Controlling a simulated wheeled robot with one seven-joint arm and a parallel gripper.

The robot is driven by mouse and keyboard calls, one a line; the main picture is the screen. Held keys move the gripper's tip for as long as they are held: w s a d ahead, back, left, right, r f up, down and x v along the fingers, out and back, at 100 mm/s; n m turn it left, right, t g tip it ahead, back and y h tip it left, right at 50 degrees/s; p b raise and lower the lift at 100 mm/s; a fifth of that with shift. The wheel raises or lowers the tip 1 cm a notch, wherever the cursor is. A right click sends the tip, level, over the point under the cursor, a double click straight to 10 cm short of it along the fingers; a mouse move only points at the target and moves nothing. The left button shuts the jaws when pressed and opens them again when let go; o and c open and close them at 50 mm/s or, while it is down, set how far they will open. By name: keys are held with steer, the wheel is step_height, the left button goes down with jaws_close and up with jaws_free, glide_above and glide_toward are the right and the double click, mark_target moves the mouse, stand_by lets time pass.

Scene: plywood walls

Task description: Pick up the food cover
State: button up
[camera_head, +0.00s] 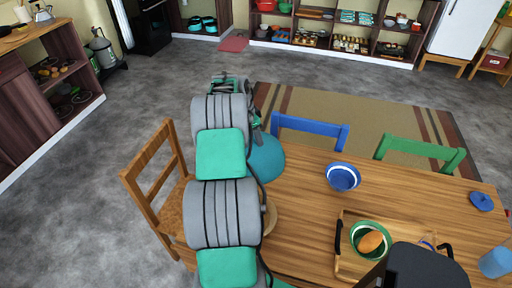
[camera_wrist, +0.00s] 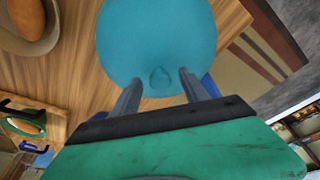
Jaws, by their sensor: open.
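The food cover looks to be a teal dome with a small knob. In the head view the food cover (camera_head: 266,160) sits at the left end of the wooden table, partly hidden by my arm. In the wrist view the food cover (camera_wrist: 158,35) fills the top middle, its knob (camera_wrist: 160,76) toward me. My gripper (camera_wrist: 160,80) is open, and its two fingers appear on either side of the knob. Nothing is held. I cannot tell whether the fingers touch the cover. In the head view my fingers are hidden behind my arm.
The table (camera_head: 300,188) also carries a blue bowl (camera_head: 343,177), a tray (camera_head: 345,265) with a green bowl (camera_head: 362,234), and a blue lid-like item (camera_head: 481,201). A brown round object (camera_wrist: 30,45) lies left of the cover. Wooden (camera_head: 150,170), blue (camera_head: 310,125) and green chairs (camera_head: 420,147) flank the table.

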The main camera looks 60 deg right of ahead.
steer(key=shift+r, duration=0.1)
jaws_close()
stand_by(0.4)
stand_by(0.8)
